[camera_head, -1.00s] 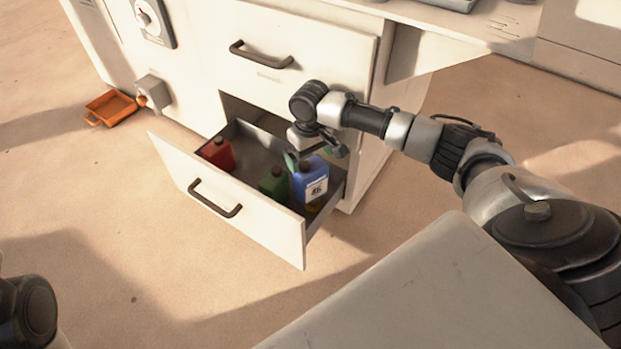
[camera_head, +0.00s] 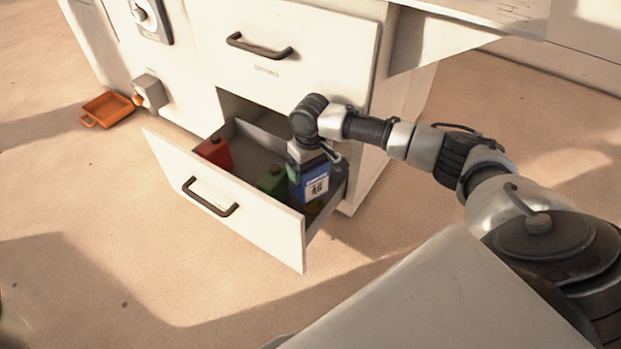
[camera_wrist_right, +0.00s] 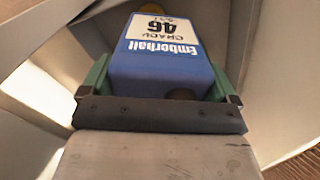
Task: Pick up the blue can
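The blue can (camera_head: 312,183) is a box-shaped container with a white "46" label, in the open drawer's right end. My right gripper (camera_head: 308,158) is over its top, pointing down. In the right wrist view, the can (camera_wrist_right: 160,68) sits between the green fingers of the gripper (camera_wrist_right: 162,88), one along each side. The fingers lie very close to its sides; whether they press on it, I cannot tell. My left gripper is not in view.
The open drawer (camera_head: 220,200) also holds a red container (camera_head: 216,154) at the left and a green one (camera_head: 272,181) close beside the blue can. The drawer walls are near the can. An orange tray (camera_head: 107,108) lies on the floor at the left.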

